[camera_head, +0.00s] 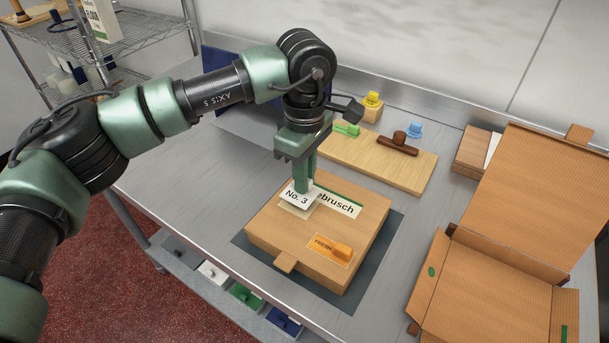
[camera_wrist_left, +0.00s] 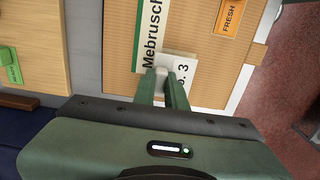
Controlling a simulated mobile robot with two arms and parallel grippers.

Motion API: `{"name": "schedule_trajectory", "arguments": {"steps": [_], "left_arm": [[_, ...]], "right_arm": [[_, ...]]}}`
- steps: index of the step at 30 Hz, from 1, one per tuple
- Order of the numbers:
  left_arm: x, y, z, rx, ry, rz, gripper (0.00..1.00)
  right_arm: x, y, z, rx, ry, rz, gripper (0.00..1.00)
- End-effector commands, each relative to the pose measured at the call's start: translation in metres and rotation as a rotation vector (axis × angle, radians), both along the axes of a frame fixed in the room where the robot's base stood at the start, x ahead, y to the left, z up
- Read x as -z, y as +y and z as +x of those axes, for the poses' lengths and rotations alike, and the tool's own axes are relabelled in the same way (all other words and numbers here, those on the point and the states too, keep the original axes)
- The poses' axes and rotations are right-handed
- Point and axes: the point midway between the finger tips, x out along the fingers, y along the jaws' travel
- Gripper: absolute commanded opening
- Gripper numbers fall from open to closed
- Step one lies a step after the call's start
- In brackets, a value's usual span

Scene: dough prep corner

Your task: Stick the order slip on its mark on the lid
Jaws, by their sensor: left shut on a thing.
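The order slip (camera_head: 297,199) is a small white card reading "No. 3". My left gripper (camera_head: 304,186) is shut on it, pointing down over the lid (camera_head: 277,235) of a closed cardboard box. A pale rectangular patch (camera_head: 296,212) on the lid shows partly from under the slip; it looks like the mark. I cannot tell whether the slip touches the lid. In the left wrist view, the slip (camera_wrist_left: 187,66) shows beside my left fingertips (camera_wrist_left: 163,88), next to a white, green-striped label (camera_wrist_left: 150,35) reading "Mebrusch". My right gripper is not in view.
The box sits on a dark mat (camera_head: 376,248). A wooden board (camera_head: 365,160) with stamps lies behind. An open cardboard box (camera_head: 490,285) stands at the right.

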Motion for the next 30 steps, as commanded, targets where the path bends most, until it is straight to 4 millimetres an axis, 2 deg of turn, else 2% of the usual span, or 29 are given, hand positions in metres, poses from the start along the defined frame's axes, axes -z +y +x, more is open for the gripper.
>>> {"name": "schedule_trajectory", "arguments": {"steps": [30], "left_arm": [[0.023, 0.0, 0.0, 0.0, 0.001, 0.001, 0.0]], "right_arm": [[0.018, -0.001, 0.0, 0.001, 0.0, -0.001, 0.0]]}}
